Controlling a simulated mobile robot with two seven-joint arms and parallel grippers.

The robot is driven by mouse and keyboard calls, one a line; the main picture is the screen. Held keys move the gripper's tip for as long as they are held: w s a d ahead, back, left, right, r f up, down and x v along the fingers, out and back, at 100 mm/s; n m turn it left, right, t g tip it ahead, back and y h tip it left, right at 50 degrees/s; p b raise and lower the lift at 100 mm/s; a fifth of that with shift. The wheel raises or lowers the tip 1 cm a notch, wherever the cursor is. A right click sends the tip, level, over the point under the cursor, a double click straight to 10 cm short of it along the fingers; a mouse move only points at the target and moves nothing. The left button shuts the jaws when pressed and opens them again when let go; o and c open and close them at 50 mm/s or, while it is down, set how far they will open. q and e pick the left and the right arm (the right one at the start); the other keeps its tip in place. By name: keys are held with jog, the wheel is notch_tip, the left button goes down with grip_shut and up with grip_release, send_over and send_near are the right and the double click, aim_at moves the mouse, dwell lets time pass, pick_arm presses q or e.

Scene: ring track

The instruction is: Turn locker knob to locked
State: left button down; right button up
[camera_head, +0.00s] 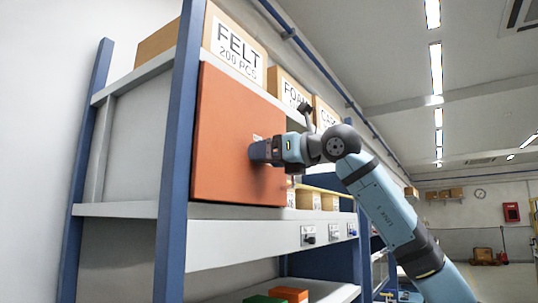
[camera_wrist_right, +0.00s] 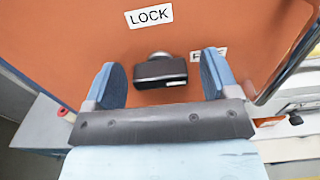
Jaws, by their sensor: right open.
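The orange locker door (camera_head: 222,130) is closed flat on the blue-posted shelf unit; it fills most of the right wrist view. The knob (camera_wrist_right: 160,71) is a black bar with a grey round part behind it, lying crosswise in that view. A LOCK label (camera_wrist_right: 148,16) is above it there, and a second label (camera_wrist_right: 207,53) is partly hidden by a finger. My right gripper (camera_wrist_right: 162,80) is open, one blue-grey finger on each side of the knob, with gaps. In the head view my right gripper (camera_head: 256,152) is at the door and hides the knob. My left gripper is not in view.
Cardboard boxes, one marked FELT (camera_head: 238,45), stand above the locker. A white shelf edge (camera_head: 250,215) runs below it. Green and orange items (camera_head: 288,295) lie on a lower shelf. A door edge and shelf parts are close at right in the wrist view.

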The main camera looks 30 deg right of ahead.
jog(key=c, duration=0.9)
